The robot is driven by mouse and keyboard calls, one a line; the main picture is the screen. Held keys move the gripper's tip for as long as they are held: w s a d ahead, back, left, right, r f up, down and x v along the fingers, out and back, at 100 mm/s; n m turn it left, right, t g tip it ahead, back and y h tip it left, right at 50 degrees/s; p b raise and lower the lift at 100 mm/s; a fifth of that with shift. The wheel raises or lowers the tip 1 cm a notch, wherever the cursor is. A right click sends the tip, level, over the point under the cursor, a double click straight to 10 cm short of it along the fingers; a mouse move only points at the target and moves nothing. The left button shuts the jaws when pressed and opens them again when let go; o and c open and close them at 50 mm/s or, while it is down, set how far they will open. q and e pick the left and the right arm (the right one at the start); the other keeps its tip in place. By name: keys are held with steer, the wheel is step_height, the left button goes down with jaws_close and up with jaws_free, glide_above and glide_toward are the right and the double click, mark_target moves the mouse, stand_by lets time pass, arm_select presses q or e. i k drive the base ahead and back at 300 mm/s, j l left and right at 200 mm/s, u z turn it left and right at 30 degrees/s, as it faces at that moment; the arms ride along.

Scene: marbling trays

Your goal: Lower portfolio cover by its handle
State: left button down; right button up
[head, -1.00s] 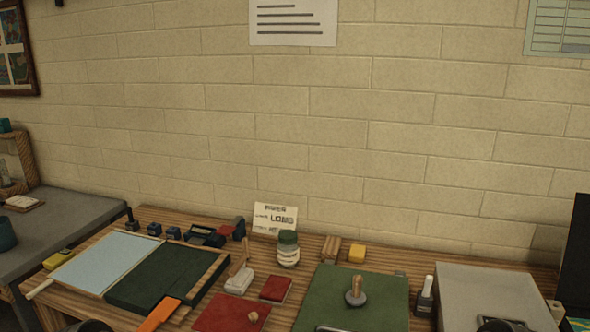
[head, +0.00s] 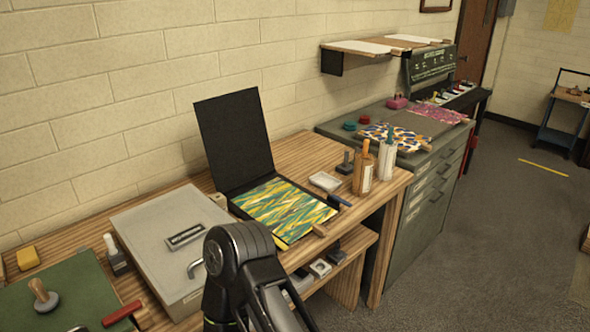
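The portfolio lies open on the wooden bench, in the middle of the head view. Its black cover (head: 235,140) stands up, leaning slightly back toward the wall. A yellow, green and white marbled sheet (head: 284,207) lies flat in its base. I cannot make out a handle on the cover; a small dark blue piece (head: 339,200) sits at the base's right edge, and I cannot tell what it belongs to. One of my black arm links rises at the bottom centre, in front of the portfolio's near left side. Neither of my grippers shows.
A grey lidded case (head: 160,232) with a metal handle stands left of the portfolio. A white dish (head: 325,182) and two brush-holding bottles, one brown (head: 363,172) and one white (head: 387,160), stand right of it. A grey drawer cabinet (head: 432,190) stands beyond; open floor lies right.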

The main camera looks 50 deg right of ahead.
mark_target(234, 128)
steer(key=z, duration=1.45)
steer(key=i+l+z, duration=0.15)
steer(key=i+z, duration=0.15)
steer(key=i, duration=0.15)
steer(key=i+z, duration=0.3)
steer(key=i, duration=0.15)
